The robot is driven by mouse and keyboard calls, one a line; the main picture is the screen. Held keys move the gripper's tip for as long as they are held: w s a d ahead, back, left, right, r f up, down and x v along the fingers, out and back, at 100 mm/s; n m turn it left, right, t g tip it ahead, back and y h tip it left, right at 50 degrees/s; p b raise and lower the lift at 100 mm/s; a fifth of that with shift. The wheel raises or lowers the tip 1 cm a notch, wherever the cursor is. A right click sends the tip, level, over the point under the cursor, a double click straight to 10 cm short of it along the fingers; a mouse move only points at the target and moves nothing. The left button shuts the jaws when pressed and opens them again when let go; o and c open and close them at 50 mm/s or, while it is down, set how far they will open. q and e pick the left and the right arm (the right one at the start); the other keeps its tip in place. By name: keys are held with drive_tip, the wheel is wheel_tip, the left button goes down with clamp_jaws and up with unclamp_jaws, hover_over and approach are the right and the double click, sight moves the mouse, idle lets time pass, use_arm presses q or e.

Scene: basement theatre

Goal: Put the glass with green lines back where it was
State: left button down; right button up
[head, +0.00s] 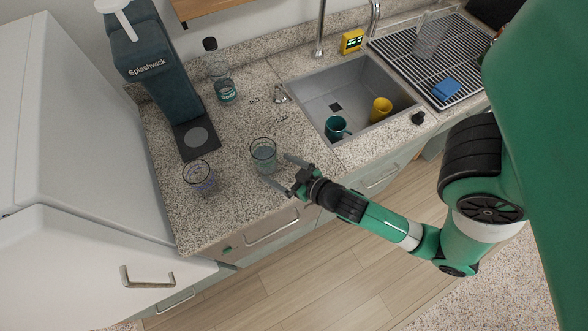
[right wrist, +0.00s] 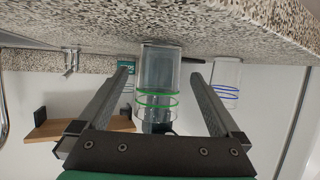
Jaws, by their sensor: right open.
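The glass with green lines (head: 263,155) stands upright on the speckled counter, left of the sink. In the right wrist view, which shows the counter at the top, the glass (right wrist: 158,85) appears between my fingers, with green rings near its rim. My right gripper (head: 277,172) is open just in front of the glass, fingers pointing at it. I cannot tell whether either finger touches it. A similar glass with blue lines (head: 197,178) stands to its left and also shows in the right wrist view (right wrist: 226,88). My left gripper is out of view.
A dark Splashwick dispenser (head: 150,75) stands at the back left, with a bottle (head: 224,92) right of it. The sink (head: 350,92) holds a teal mug (head: 335,128) and a yellow mug (head: 381,109). A drying rack (head: 425,62) holds a clear glass and a blue sponge (head: 446,89).

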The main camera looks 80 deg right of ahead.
drive_tip(key=b+v, duration=0.1)
drive_tip(key=v, duration=0.5)
drive_tip(key=shift+a+f+b, duration=0.15)
drive_tip(key=shift+a+b, duration=0.05)
drive_tip(key=shift+b, duration=0.2)
drive_tip(key=shift+s+a+r, duration=0.2)
drive_tip(key=shift+s+r, duration=0.3)
drive_tip(key=shift+s, duration=0.1)
